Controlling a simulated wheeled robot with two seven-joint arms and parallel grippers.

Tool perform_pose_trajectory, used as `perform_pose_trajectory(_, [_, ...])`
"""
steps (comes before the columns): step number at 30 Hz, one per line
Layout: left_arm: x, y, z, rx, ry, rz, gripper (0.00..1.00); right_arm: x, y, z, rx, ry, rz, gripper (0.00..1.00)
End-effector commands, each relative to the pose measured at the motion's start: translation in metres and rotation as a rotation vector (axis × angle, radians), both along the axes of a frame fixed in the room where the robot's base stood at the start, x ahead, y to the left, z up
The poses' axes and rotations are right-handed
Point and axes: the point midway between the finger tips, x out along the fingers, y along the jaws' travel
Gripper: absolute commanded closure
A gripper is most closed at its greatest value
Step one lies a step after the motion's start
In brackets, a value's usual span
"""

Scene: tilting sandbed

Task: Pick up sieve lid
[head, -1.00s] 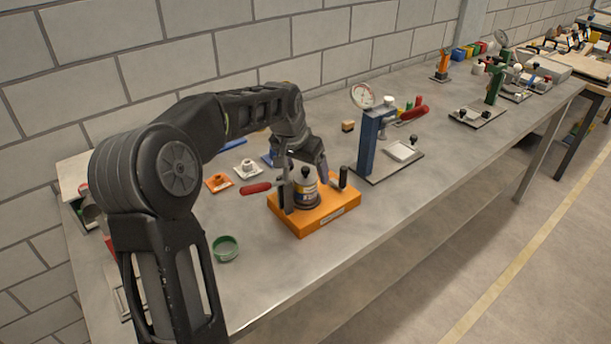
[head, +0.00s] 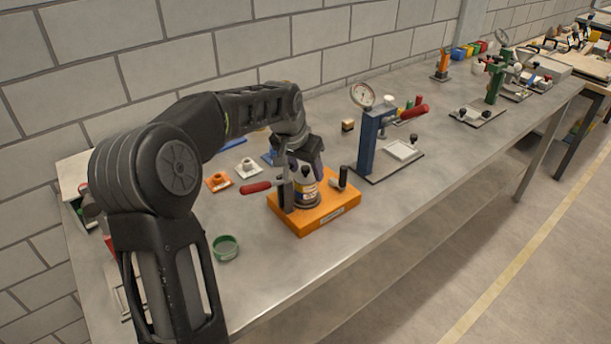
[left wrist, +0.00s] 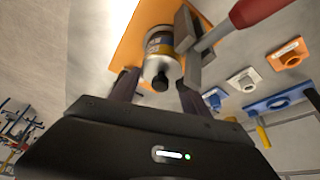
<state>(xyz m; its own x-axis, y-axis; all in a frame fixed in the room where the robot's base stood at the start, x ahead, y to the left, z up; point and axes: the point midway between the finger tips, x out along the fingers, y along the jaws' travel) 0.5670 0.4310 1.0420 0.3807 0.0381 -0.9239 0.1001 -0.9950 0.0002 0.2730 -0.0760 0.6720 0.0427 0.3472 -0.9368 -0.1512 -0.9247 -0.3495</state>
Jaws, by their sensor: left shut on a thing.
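The sieve lid (head: 305,179), a pale cap with a black knob, is on top of a labelled grey canister (head: 308,197) on an orange base (head: 330,215). In the left wrist view, the lid (left wrist: 162,67) and its knob lie between the fingers. My left gripper (head: 304,171) comes down from above and is shut on the lid. The left wrist view shows its two dark fingers (left wrist: 158,83) on either side. Whether the lid has lifted off the canister is hard to tell. My right gripper is not in view.
A red-handled clamp (head: 257,188) reaches left from the orange base, and a black-handled one (head: 343,176) stands at its right. A green ring (head: 226,248) lies at front left. A blue gauge stand (head: 369,143) is to the right. The bench front is clear.

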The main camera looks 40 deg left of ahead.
Motion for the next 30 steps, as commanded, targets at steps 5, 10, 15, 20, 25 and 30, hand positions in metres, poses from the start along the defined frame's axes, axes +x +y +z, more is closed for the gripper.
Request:
perform_pose_trajectory(5, [0.000,0.000,0.000,0.000,0.000,0.000,0.84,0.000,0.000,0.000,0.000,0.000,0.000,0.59])
perform_pose_trajectory(10, [0.000,0.000,0.000,0.000,0.000,0.000,0.84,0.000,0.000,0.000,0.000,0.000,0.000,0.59])
perform_pose_trajectory(15, [0.001,0.000,0.009,0.002,-0.003,-0.001,0.84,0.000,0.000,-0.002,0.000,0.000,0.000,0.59])
perform_pose_trajectory(20, [0.001,0.000,0.033,0.002,-0.005,-0.001,0.84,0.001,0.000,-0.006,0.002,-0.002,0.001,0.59])
perform_pose_trajectory(25, [0.001,0.000,0.067,0.002,-0.005,-0.001,0.84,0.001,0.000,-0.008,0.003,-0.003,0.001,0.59])
perform_pose_trajectory(30, [0.001,0.000,0.093,0.000,-0.003,0.000,0.84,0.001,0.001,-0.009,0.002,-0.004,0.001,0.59])
